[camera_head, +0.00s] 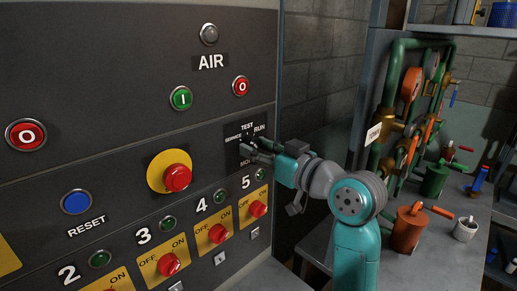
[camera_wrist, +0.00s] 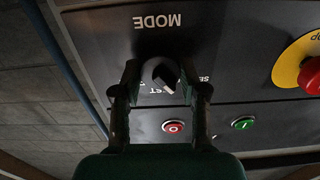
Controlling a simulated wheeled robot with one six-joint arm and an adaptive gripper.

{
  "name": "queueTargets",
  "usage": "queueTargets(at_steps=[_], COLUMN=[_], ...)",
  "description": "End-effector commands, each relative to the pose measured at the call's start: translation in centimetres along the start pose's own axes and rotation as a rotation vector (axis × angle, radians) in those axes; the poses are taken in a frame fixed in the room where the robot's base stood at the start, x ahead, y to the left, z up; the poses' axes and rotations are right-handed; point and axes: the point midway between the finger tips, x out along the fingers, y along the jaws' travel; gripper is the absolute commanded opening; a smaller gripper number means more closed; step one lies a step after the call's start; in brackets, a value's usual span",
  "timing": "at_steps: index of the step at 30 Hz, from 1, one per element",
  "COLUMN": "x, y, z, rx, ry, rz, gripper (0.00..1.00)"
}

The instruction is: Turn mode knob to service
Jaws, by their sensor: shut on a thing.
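The mode knob (camera_wrist: 158,72) is a dark round knob on the black panel, under TEST, SERVICE and RUN labels in the head view. The wrist view shows it upside down, with a pale pointer mark aimed down and slightly right, towards the visible letters of TEST and SERVICE. I cannot tell its exact setting. My gripper (camera_wrist: 161,76) is shut on the knob, one finger on each side. In the head view my gripper (camera_head: 250,149) reaches the panel from the right and hides most of the knob.
A yellow-ringed red emergency button (camera_head: 178,177) is left of the knob, and also shows in the wrist view (camera_wrist: 313,76). Red (camera_head: 241,86) and green (camera_head: 181,98) buttons sit above. Numbered red switches line the panel below. A pipe rack and a table (camera_head: 450,262) are right.

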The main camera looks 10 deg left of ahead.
Motion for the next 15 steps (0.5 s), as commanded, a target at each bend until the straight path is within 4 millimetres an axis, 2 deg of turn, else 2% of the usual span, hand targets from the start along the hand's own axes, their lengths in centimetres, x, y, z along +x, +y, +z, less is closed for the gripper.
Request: queueTargets(at_steps=[6, 15], x=[0.00, 0.00], y=[0.01, 0.00], z=[0.05, 0.06], rx=[-0.131, -0.223], ry=[-0.001, -0.001], rz=[0.001, 0.001], gripper=[0.08, 0.08])
